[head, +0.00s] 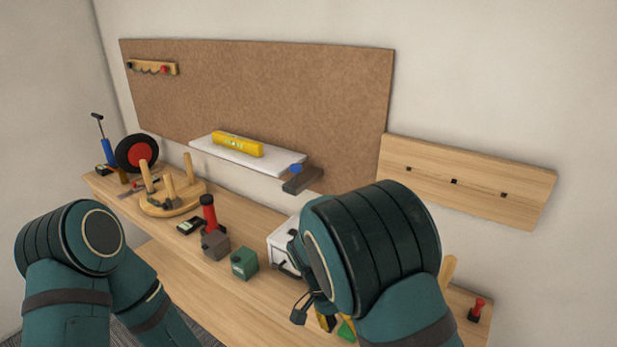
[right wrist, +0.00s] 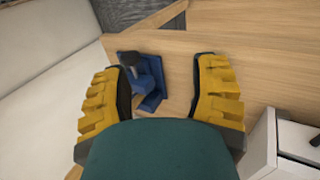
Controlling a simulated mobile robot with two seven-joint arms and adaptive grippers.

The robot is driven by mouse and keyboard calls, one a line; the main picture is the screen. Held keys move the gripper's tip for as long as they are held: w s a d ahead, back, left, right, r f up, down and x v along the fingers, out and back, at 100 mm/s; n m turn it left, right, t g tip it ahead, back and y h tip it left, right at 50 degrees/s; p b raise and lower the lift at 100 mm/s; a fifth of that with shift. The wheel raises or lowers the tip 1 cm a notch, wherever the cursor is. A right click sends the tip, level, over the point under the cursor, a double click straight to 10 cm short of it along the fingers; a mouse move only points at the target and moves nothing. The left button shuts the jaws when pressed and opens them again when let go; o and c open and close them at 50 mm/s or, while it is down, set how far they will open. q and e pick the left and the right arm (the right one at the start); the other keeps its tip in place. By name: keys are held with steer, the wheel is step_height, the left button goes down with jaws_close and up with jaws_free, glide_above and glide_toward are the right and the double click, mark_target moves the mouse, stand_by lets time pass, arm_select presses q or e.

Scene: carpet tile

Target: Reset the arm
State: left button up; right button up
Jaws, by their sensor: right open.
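My right arm (head: 375,250) is bent and fills the lower middle of the head view, hiding part of the bench. In the right wrist view my right gripper (right wrist: 165,78) is open, with its two yellow padded fingers spread wide. A blue object with a dark part (right wrist: 143,80) shows in the gap between them, over the wooden surface; nothing is gripped. My left arm (head: 75,260) is bent at the lower left of the head view. Its gripper is out of the picture.
The wooden bench (head: 190,258) holds a round peg stand (head: 170,200), a red-topped tool (head: 208,213), a green box (head: 244,263) and a white drawer unit (head: 284,250). Behind are a brown pegboard (head: 290,95) and a white shelf (head: 205,153) with a yellow level (head: 237,144).

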arm_select(q)
steer(key=f+b, duration=0.1)
steer(key=s+f+b, duration=0.1)
steer(key=f+b, duration=0.2)
steer(key=f, duration=0.1)
steer(key=shift+s+d+b, duration=0.15)
steer(key=shift+s+b, duration=0.15)
steer(key=shift+b, duration=0.1)
arm_select(e)
steer(key=s+d+f+n+t+y, duration=0.1)
steer(key=s+f+y, duration=0.3)
steer(key=f, duration=0.6)
steer(key=s+d+f+n+t+y, duration=0.1)
steer(key=s+f+n+t+y, duration=0.3)
steer(key=s+f, duration=0.4)
step_height(320, 180, down, 3)
steer(key=shift+s+d+r+y, duration=0.2)
steer(key=shift+s+d+y, duration=0.1)
steer(key=shift+s+y, duration=0.1)
